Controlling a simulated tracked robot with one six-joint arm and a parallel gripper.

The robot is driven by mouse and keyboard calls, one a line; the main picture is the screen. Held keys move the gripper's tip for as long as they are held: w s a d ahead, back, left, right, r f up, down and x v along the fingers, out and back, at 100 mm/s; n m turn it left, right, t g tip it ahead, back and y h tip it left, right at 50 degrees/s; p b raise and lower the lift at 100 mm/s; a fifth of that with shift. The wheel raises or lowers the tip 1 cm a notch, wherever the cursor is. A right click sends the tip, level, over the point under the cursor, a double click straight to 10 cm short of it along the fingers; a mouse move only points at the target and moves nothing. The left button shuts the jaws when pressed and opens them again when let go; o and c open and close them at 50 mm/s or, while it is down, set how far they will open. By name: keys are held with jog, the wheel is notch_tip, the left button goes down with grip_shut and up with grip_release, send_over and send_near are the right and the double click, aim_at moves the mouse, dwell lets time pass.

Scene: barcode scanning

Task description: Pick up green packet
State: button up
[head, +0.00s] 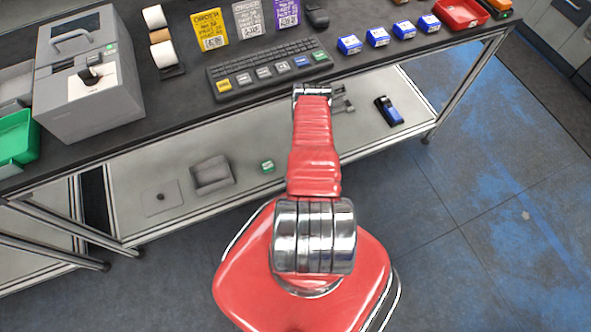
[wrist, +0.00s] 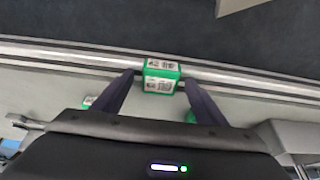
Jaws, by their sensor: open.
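In the wrist view the green packet (wrist: 161,85) shows between the two dark fingertips, in front of the metal shelf rail. My gripper (head: 343,104) is partly hidden behind my red arm in the head view, above the shelf and right of the packet, with a visible gap. In the wrist view my gripper (wrist: 160,75) is open, fingers apart on either side of the packet. I cannot tell that either finger touches it.
The black bench top (head: 185,95) overhangs the shelf. A grey open box (head: 211,175) and a flat grey plate (head: 162,198) lie left of the packet. A blue and black device (head: 389,111) lies at the shelf's right. Several blue-white boxes stand on the bench.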

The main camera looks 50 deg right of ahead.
jog(key=shift+c, duration=0.5)
jog(key=c, duration=1.1)
jog(key=shift+r, duration=0.2)
jog(key=shift+c, duration=0.2)
jog(key=shift+r, duration=0.9)
jog(key=shift+v, duration=0.8)
jog(key=s+a, duration=0.4)
jog(key=s, duration=0.3)
jog(key=s+a, duration=0.5)
jog(key=s, duration=0.3)
jog(key=shift+f, duration=0.1)
